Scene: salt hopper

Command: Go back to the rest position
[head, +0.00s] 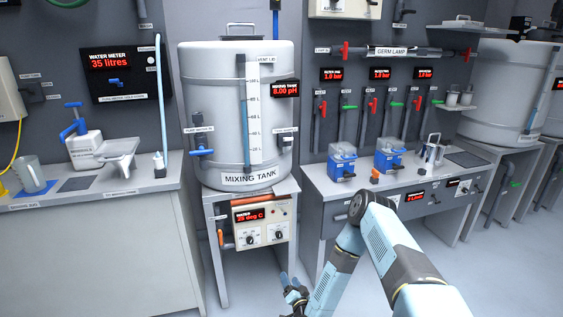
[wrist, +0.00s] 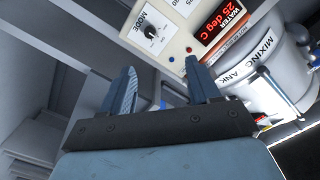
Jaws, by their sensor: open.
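My gripper (head: 294,292) hangs low in the head view, in front of the stand under the mixing tank, with my arm reaching in from the lower right. In the wrist view my gripper (wrist: 160,90) has its two fingers apart with nothing between them. Beyond the fingers is the control box (wrist: 172,28) with a MODE knob and a red display reading 25 deg C. The same control box (head: 262,224) shows in the head view below the tank. The mixing tank (head: 215,110) is a large pale cylinder; it also shows tilted in the wrist view (wrist: 285,85).
A left bench (head: 100,205) holds a jug, a blue-handled device and a metal tray. A right bench (head: 330,195) carries two blue-based units and a metal jug. Valves line the wall above it. The floor (head: 250,290) in front of the stand looks clear.

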